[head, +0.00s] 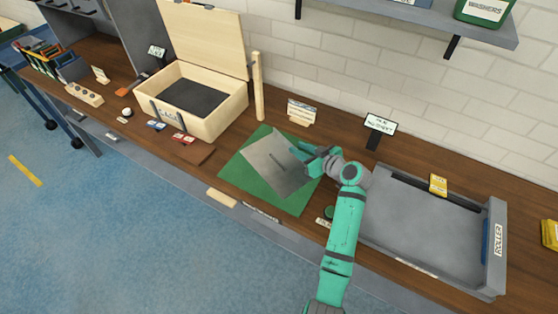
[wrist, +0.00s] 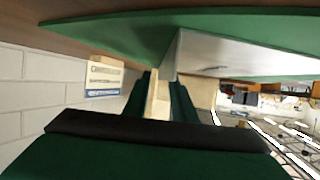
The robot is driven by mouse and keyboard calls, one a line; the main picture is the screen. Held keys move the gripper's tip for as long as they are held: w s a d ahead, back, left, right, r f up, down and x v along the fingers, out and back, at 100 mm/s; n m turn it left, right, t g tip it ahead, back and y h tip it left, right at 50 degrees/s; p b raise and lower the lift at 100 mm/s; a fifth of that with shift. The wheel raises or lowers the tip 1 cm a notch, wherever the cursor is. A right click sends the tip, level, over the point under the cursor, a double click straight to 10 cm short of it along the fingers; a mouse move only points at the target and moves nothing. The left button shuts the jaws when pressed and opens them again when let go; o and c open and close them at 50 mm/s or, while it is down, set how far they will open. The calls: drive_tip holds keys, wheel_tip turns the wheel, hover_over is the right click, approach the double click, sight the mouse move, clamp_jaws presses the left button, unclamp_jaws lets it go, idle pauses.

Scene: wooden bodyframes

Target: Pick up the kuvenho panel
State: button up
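A flat, light grey panel (head: 270,165) with a short dark slot lies on the green mat (head: 232,172) on the workbench. I can read no name on it. My gripper (head: 303,152) is at the panel's right back corner, just above it. In the wrist view the panel (wrist: 240,52) is up and to the right of my fingers (wrist: 160,100). The fingers are apart, with a pale wooden strip (wrist: 153,98) showing between them. I cannot tell whether the panel's edge touches them. My gripper hides part of the panel's right corner.
An open wooden box (head: 212,120) and an upright wooden post (head: 258,88) stand left of and behind the mat. A grey tray (head: 425,225) fills the bench to the right. Small signs (head: 300,110) stand at the back, near the brick wall.

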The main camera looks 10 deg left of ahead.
drive_tip(key=shift+w+a+f, duration=0.15)
drive_tip(key=shift+w+a, duration=0.05)
drive_tip(key=shift+a, duration=0.1)
clamp_jaws()
drive_tip(key=shift+w+a+r, duration=0.1)
drive_tip(key=shift+r, duration=0.1)
